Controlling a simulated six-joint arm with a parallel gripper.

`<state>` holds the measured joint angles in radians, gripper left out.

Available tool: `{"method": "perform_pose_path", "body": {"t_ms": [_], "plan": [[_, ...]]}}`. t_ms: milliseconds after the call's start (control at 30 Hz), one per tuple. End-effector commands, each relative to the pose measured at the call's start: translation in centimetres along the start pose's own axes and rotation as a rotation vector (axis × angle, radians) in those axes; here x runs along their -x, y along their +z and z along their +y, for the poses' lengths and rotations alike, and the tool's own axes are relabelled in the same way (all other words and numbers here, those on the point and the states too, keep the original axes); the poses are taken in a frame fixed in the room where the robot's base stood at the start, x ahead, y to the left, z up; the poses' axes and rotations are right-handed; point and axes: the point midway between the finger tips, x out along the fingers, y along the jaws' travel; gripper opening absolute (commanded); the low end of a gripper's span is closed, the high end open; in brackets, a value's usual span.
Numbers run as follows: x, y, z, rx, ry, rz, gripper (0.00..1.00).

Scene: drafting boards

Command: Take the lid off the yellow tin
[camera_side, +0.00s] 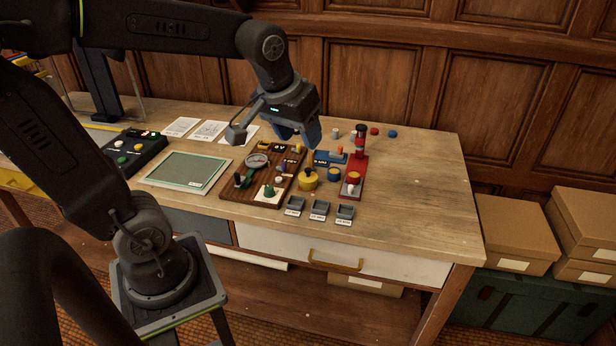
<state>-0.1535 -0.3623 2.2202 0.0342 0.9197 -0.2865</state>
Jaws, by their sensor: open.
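The yellow tin (308,181) is a small round pot at the right edge of the brown wooden board. Its top looks covered, with a small knob standing up in the middle; the seam of the lid is too small to make out. My gripper (272,139) is above the board, up and to the left of the tin, apart from it. Its jaws are spread and hold nothing.
A blue round piece (334,175) and a red stand (357,168) are close to the tin on its right. The wooden board (230,196) carries a dial and several small parts. Small grey trays (320,207) lie in front. The table's right side (420,190) is clear.

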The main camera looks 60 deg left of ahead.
Motion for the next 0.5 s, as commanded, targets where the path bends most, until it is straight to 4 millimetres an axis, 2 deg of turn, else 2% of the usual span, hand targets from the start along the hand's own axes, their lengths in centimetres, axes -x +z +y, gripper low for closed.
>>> {"method": "perform_pose_path", "body": {"t_ms": [33,200,400,500], "plan": [[-1.2,-1.9,-0.6,0.075,-0.025,-0.026,0.52],[-5.3,-7.7,-3.1,0.333,-0.1,-0.083,0.52],[-11.8,-12.9,-7.7,0.63,-0.194,-0.143,0.52],[-14.8,-14.4,-10.1,0.754,-0.235,-0.163,0.52]]}}
